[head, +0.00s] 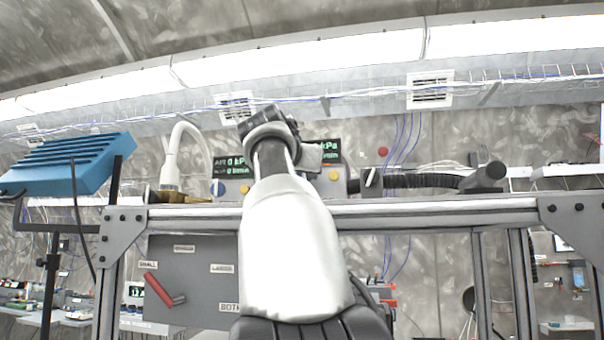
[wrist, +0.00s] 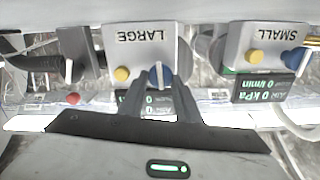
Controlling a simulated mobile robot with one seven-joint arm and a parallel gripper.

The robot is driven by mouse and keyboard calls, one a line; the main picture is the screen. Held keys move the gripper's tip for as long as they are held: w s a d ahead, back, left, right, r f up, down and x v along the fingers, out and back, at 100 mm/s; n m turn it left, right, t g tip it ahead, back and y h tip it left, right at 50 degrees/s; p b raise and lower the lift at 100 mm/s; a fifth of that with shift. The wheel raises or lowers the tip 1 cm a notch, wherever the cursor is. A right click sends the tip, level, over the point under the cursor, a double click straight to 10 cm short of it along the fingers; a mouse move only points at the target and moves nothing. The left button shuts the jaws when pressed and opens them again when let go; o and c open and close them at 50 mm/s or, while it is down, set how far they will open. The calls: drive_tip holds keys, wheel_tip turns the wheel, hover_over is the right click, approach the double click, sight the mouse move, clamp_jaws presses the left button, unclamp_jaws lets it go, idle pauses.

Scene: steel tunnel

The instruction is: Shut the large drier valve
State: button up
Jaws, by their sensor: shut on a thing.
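In the wrist view, which shows the labels upside down, the grey large drier box (wrist: 126,52) carries a yellow button and a blue valve knob (wrist: 160,74). My gripper (wrist: 161,90) is shut on this blue knob, with one dark finger on each side. A pale line on the knob runs roughly up and down in the picture. The fingers hide part of the knob's edges. In the head view my arm covers the large drier's knob and most of its box; a yellow button (head: 333,175) and part of the display (head: 328,150) show beside it.
The small drier (head: 232,187), with its own blue knob (head: 218,187), stands just left of my arm. A black hose (head: 420,181) lies to the right. A metal frame rail (head: 450,208) runs below. A panel (head: 200,285) with a red lever (head: 160,289) hangs beneath.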

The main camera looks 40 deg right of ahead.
drive_tip(key=shift+m, duration=0.5)
drive_tip(key=o, duration=1.1)
drive_tip(key=shift+c, duration=0.2)
drive_tip(key=b+v, duration=0.6)
drive_tip(key=v, duration=1.1)
drive_tip(key=shift+a+b, duration=0.2)
drive_tip(key=shift+b, duration=0.1)
drive_tip(key=shift+s, duration=0.15)
